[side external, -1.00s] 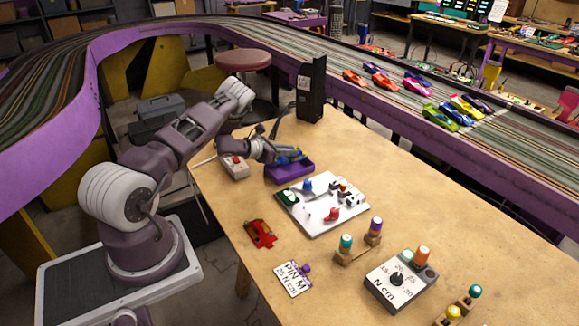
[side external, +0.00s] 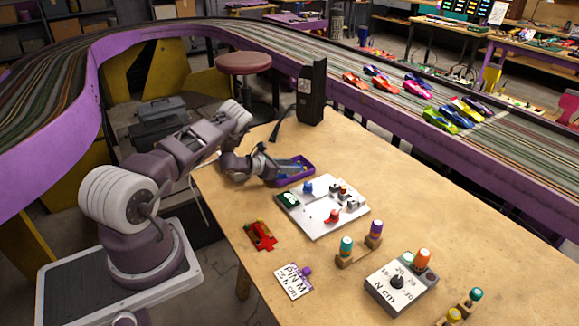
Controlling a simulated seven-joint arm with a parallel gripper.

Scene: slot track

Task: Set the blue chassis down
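The blue chassis (side external: 285,171) shows in small part in the purple tray (side external: 307,173) near the far left edge of the table. My gripper (side external: 274,170) is low at the tray's left side, with its end by the tray's left rim and the chassis. The gripper covers that side of the tray. The fingertips are too small and too hidden to show whether they are open or still touch the chassis.
A white board (side external: 318,222) with small coloured parts lies just right of the tray. A red chassis (side external: 260,236) is nearer the front. A tall black holder (side external: 312,92) stands behind. A torque dial box (side external: 401,284) is at front right. Bare table lies on the right.

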